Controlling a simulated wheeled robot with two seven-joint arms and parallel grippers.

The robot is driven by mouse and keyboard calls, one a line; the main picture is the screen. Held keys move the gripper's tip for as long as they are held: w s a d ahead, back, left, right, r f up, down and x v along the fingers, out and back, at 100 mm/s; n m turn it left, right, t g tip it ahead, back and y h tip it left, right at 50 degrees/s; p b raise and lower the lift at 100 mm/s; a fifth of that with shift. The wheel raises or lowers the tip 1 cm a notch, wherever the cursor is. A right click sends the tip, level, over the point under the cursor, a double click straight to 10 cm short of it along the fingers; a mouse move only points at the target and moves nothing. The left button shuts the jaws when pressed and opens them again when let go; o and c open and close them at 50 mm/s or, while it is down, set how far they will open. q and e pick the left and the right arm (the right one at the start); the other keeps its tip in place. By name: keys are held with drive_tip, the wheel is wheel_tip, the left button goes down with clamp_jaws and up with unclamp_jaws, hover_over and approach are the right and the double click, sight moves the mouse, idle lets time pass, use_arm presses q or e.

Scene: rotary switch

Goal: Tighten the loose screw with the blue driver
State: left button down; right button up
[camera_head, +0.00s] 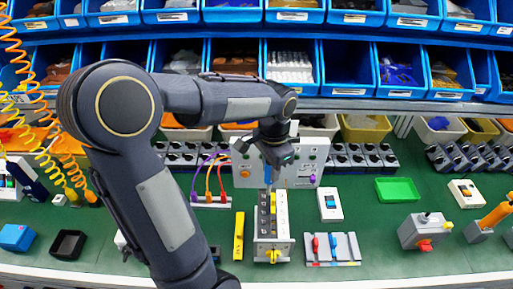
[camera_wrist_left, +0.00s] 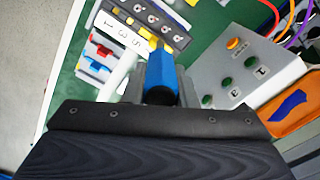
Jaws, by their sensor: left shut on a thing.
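My left gripper (camera_head: 275,158) is above the middle of the bench, shut on the blue driver (camera_head: 268,174). The driver points down toward a pale upright block with a dark row (camera_head: 272,225). In the left wrist view the blue driver (camera_wrist_left: 163,82) sits between my fingers (camera_wrist_left: 160,80). Its tip lies near the row of round screw heads on the block (camera_wrist_left: 145,20). I cannot tell whether the tip touches a screw, nor which screw is loose. My right gripper is not in view.
A grey control box (camera_head: 300,165) with knobs stands just behind. A yellow bar (camera_head: 239,236), a plate with red and blue levers (camera_head: 332,248) and a white switch (camera_head: 330,205) lie close around the block. A green tray (camera_head: 398,190) is at right. Blue bins (camera_head: 345,70) line the back.

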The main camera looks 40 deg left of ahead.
use_arm(q)
drive_tip(key=shift+s+a+r, duration=0.3)
drive_tip(key=shift+a+r, duration=0.1)
drive_tip(key=shift+a, duration=0.15)
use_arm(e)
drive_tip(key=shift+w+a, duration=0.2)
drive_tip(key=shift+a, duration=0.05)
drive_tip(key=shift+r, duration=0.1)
